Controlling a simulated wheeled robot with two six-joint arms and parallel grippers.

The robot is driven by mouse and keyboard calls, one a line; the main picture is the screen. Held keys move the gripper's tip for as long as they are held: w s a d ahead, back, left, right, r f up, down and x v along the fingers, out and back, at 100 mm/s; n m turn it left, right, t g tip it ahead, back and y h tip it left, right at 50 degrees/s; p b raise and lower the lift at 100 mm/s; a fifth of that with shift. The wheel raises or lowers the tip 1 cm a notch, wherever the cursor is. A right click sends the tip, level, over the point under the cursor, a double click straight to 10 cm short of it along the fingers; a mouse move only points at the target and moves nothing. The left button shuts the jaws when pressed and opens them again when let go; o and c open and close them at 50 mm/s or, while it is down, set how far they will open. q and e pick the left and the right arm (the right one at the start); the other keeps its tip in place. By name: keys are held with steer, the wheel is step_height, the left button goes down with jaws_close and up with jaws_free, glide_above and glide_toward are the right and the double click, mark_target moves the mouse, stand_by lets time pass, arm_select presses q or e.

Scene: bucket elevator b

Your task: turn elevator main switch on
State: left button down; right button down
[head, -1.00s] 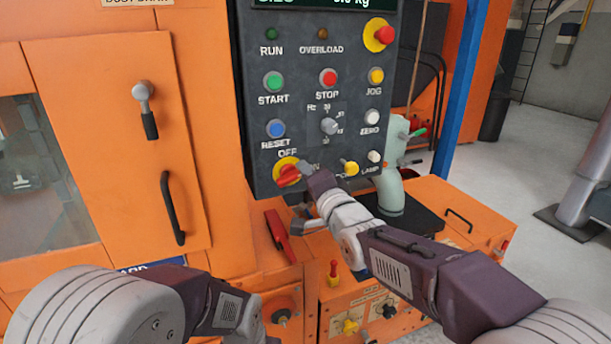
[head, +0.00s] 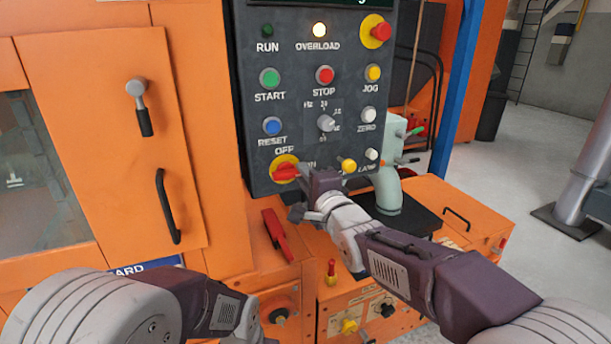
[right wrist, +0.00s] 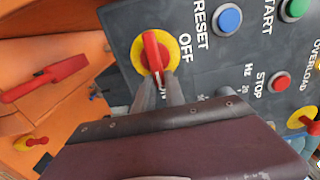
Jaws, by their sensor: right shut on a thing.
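The main switch (head: 284,172) is a red handle on a yellow disc at the lower left of the dark control panel. Its handle lies about level in the head view, with OFF printed above it and the ON mark to its right partly covered by my gripper. My right gripper (head: 304,172) reaches it from the right and is shut on the red handle. In the right wrist view the gripper's fingertips (right wrist: 160,80) are at one end of the red handle (right wrist: 153,52). My left arm shows at the lower left, but its gripper is not visible.
The panel (head: 300,100) has several buttons close by, including blue RESET (head: 272,126) and a yellow knob (head: 348,165) just right of my gripper. The OVERLOAD lamp (head: 319,30) is lit. A red lever (head: 276,234) stands below the panel.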

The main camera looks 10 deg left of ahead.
steer(key=shift+a+f, duration=0.1)
steer(key=shift+f, duration=0.25)
